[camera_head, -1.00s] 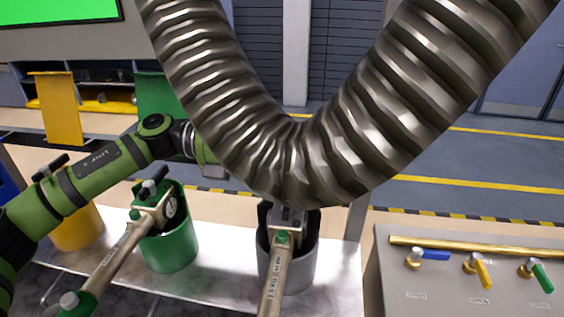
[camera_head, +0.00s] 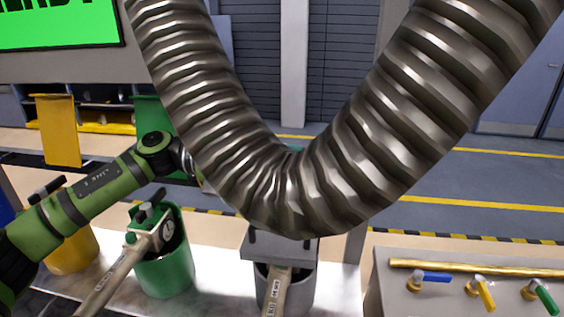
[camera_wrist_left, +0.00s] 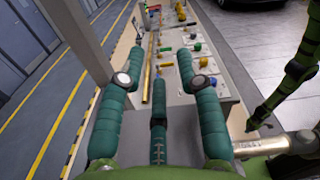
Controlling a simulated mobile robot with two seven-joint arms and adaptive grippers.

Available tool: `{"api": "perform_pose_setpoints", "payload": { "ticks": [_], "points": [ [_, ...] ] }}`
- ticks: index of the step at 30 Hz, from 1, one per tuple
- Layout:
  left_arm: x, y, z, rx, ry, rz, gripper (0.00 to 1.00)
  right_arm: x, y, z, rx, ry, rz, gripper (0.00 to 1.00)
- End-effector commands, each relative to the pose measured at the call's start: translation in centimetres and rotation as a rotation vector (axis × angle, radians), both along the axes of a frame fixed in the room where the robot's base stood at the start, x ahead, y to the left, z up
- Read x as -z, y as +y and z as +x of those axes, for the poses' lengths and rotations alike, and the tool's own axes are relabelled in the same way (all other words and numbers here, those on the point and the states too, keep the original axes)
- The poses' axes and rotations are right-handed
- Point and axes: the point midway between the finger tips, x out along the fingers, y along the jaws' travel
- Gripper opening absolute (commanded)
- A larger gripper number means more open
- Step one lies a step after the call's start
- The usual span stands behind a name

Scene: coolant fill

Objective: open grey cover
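In the head view the grey container (camera_head: 299,290) stands at the lower middle. A flat grey plate (camera_head: 262,247), which looks like the grey cover, shows at its top, partly behind a large ribbed hose. A pale lever (camera_head: 276,292) comes from the container toward me. My left arm comes in from the left, and its gripper is hidden behind the hose. In the left wrist view my left gripper (camera_wrist_left: 158,92) has its teal fingers spread, with nothing between them. A green arm, seemingly my right one, hangs at the right there; its dark end (camera_wrist_left: 257,122) is too small to read.
The ribbed hose (camera_head: 305,195) blocks much of the head view. A green container (camera_head: 168,272) and a yellow container (camera_head: 72,255) stand to the left. A panel (camera_head: 400,297) with blue, yellow and green valves stands at the right. Floor behind is clear.

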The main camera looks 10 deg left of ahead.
Motion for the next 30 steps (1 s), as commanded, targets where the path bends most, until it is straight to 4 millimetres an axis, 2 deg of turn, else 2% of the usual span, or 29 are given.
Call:
{"api": "perform_pose_setpoints", "payload": {
  "ticks": [4,7,15,21,25,30],
  "points": [
    [0.0,0.7,0.1,-0.002,0.001,0.001,0.35,0.0,0.2,0.0,-0.001,0.000,0.002,0.00],
    [0.1,2.0,0.1,-0.003,0.003,0.000,0.35,0.0,0.1,0.0,-0.001,0.000,0.002,0.00],
    [0.1,7.8,0.1,-0.005,0.002,0.001,0.35,0.0,0.1,0.0,0.000,0.000,0.001,0.00],
    [0.0,10.9,0.1,-0.003,0.000,0.000,0.35,0.0,0.1,0.0,0.000,0.000,0.001,0.00],
    [0.0,11.8,0.0,-0.001,0.000,-0.001,0.35,0.0,0.1,0.0,0.000,0.000,0.001,0.00],
    [0.0,12.0,0.0,0.000,0.000,0.000,0.35,0.0,0.1,0.0,0.000,0.000,0.001,0.00]
  ]
}}
